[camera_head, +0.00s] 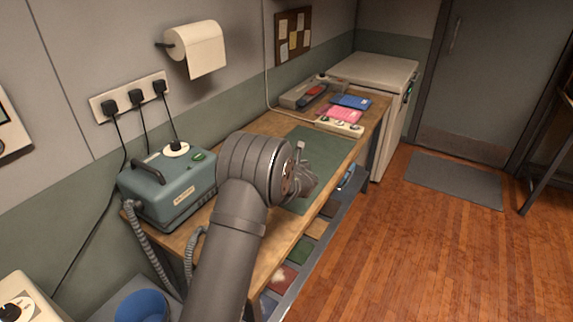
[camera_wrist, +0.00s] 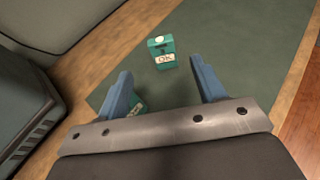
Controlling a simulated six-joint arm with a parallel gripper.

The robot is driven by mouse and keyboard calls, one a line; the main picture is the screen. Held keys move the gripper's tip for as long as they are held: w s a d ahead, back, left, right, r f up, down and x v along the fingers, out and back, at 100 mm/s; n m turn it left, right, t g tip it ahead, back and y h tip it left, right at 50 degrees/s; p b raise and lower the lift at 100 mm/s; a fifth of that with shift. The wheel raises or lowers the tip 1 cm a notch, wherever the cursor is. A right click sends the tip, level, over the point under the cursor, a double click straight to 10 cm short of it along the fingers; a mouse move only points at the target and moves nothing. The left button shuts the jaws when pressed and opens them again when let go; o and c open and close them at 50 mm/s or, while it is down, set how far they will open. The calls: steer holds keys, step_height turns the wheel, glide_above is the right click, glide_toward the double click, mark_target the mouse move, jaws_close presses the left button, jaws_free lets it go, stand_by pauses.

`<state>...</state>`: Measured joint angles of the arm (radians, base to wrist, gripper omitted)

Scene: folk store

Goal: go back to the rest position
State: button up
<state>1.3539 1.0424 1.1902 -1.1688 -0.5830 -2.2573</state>
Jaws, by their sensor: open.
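My gripper (camera_head: 305,182) is over the green mat (camera_head: 330,147) on the wooden bench in the head view, partly hidden by my own wrist. In the wrist view my gripper (camera_wrist: 160,66) has its two blue fingers spread apart. A small green block marked "OK" (camera_wrist: 164,60), with a pale round spot on top, stands on the mat beyond the fingertips. I cannot see anything held between the fingers. A second green piece with a pale label (camera_wrist: 137,109) lies by the left finger, partly hidden by it and by the gripper's metal plate.
A teal device (camera_head: 168,190) with hoses stands left of my arm. A white strip (camera_head: 339,127), pink (camera_head: 345,113) and blue (camera_head: 352,102) items and a grey tray (camera_head: 297,97) are at the bench's far end.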

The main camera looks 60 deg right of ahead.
steer(key=shift+w, duration=0.1)
stand_by(0.6)
steer(key=x, duration=1.1)
steer(key=shift+w+d, duration=0.1)
steer(key=shift+d, duration=0.05)
steer(key=shift+w+d+f, duration=0.15)
steer(key=shift+f, duration=0.15)
steer(key=shift+r, duration=0.2)
